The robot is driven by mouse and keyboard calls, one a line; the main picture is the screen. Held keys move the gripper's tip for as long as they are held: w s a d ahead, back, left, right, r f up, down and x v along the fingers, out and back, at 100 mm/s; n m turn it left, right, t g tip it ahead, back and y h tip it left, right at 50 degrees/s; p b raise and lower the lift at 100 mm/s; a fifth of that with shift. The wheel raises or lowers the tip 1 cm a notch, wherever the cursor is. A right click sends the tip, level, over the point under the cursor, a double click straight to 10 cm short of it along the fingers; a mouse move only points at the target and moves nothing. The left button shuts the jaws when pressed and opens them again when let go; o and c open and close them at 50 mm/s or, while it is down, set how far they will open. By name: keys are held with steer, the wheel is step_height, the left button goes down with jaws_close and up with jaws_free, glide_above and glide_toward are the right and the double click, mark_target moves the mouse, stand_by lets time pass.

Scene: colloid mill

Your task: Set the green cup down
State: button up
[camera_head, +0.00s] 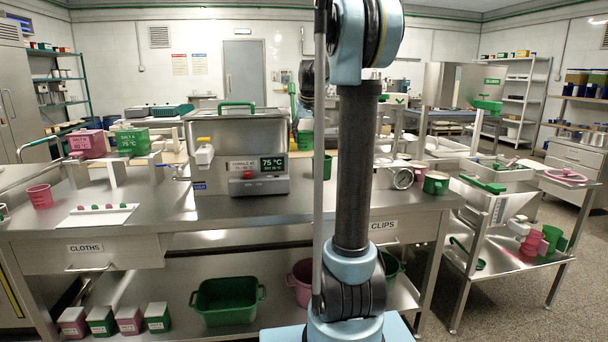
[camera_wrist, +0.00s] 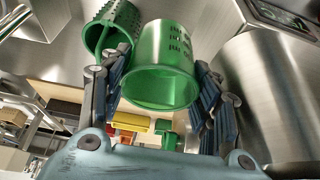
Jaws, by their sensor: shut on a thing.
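In the wrist view the green cup (camera_wrist: 165,50) stands between the two dark jointed fingers of my gripper (camera_wrist: 163,88), which is shut on it. Dark marks show on the cup's side. A second green vessel (camera_wrist: 112,22) with many small holes is just to the left, close to the left finger. I cannot tell from the picture whether the held cup touches a surface. In the head view my arm stands in front of the middle of the bench and hides the gripper's fingertips and most of what is there.
The steel bench (camera_head: 130,222) carries a machine with a display (camera_head: 272,163), a pink cup (camera_head: 40,196) and a white board (camera_head: 95,215). A green mug (camera_head: 436,183) stands near its right end. Bare steel lies between board and machine. A side stand (camera_head: 510,258) holds pink and green cups.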

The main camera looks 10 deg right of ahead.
step_height(320, 180, down, 16)
steer(key=shift+r, duration=0.15)
stand_by(0.5)
steer(key=o, duration=1.1)
